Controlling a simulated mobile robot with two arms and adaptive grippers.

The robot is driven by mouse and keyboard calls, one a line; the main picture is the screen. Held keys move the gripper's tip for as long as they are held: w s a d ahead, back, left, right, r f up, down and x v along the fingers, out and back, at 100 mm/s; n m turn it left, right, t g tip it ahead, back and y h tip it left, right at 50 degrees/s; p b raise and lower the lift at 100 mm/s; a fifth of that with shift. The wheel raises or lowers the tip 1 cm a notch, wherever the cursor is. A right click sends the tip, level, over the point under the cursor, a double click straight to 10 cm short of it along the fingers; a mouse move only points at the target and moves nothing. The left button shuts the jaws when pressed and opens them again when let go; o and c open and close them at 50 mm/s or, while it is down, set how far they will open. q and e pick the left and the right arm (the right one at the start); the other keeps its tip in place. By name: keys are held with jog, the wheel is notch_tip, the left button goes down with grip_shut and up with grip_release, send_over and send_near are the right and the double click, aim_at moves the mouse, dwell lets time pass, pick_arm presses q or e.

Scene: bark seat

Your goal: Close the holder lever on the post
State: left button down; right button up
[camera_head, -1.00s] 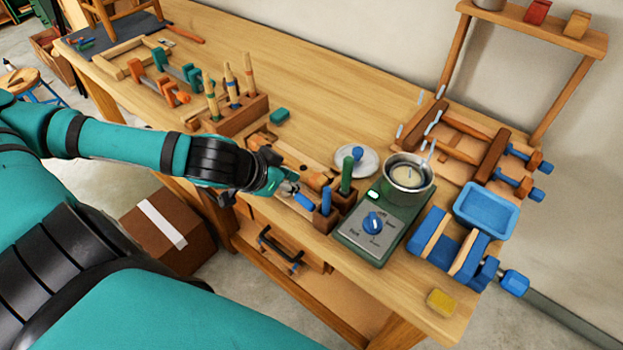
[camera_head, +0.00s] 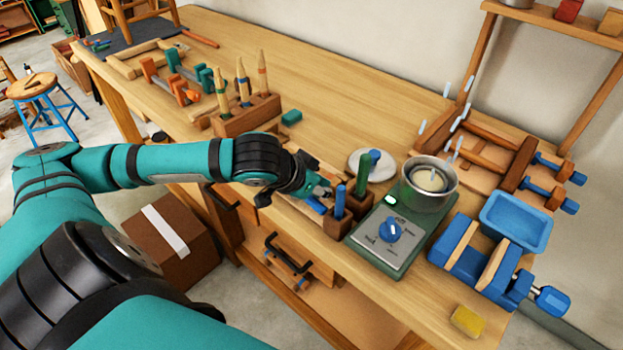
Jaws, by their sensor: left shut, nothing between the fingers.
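My left gripper (camera_head: 322,191) is shut and empty. It is low over the bench's front edge, left of a wooden block (camera_head: 338,225) holding upright blue (camera_head: 340,199) and green (camera_head: 363,172) handles. A small blue piece (camera_head: 315,205) lies just below its fingertips; I cannot tell whether they touch. I cannot make out the holder lever or its post for sure; my gripper and wrist cover part of the wooden fixture there. My right gripper is not in view.
A blue vise (camera_head: 480,262) is at right. Upright tools in a rack (camera_head: 247,118) stand behind my wrist. The bench's back middle is clear.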

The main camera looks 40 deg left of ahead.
pick_arm(q)
jog(key=shift+w+d+f, duration=0.1)
jog(key=shift+w+f, duration=0.3)
jog(key=shift+f, duration=0.15)
